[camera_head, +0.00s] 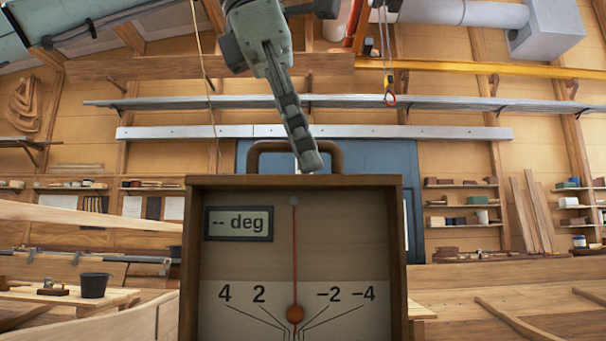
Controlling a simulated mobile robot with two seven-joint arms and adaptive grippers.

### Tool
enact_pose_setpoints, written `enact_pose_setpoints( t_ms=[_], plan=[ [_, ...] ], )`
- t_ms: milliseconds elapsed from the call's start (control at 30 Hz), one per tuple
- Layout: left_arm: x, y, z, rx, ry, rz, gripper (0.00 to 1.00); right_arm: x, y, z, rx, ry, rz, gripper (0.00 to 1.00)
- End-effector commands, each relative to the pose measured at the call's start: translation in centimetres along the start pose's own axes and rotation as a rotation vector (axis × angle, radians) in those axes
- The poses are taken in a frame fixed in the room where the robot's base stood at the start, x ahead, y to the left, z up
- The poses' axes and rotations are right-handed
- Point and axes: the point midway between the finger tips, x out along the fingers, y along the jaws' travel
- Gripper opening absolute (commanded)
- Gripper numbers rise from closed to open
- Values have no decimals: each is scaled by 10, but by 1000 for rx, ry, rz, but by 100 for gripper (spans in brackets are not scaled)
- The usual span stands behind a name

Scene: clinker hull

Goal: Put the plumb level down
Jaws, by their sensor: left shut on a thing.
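The plumb level (340,240) is a wooden box with a pale face, close in front of the camera at the middle. Its small screen reads "-- deg". My left gripper (307,158) comes down from above and is shut on the handle. The level looks upright. Its lower edge is outside the picture, so what is under it is hidden. My right gripper is not in view.
A bench (40,297) with a dark bucket (94,285) stands at the left. Curved hull planks and wooden ribs (505,318) lie at the lower right. Shelves (462,207) line the back wall. A hook (390,98) hangs from an overhead yellow beam.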

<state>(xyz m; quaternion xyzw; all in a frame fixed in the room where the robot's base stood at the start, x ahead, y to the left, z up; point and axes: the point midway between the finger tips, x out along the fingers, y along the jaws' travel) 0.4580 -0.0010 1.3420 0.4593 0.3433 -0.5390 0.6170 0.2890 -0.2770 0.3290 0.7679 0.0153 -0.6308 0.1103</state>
Motion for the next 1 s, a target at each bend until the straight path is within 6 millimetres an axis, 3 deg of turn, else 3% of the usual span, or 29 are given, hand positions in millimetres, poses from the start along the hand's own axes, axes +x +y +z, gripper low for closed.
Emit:
enact_pose_setpoints(
  t_ms=[233, 733, 1000],
  plan=[
    [27, -6, -12, -2, -2, 0, 0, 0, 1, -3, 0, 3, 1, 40],
    [32, -7, -13, -1, -2, -1, 0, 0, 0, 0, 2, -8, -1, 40],
    [35, -8, -14, -1, -2, 0, 0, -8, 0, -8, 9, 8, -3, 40]
  ],
)
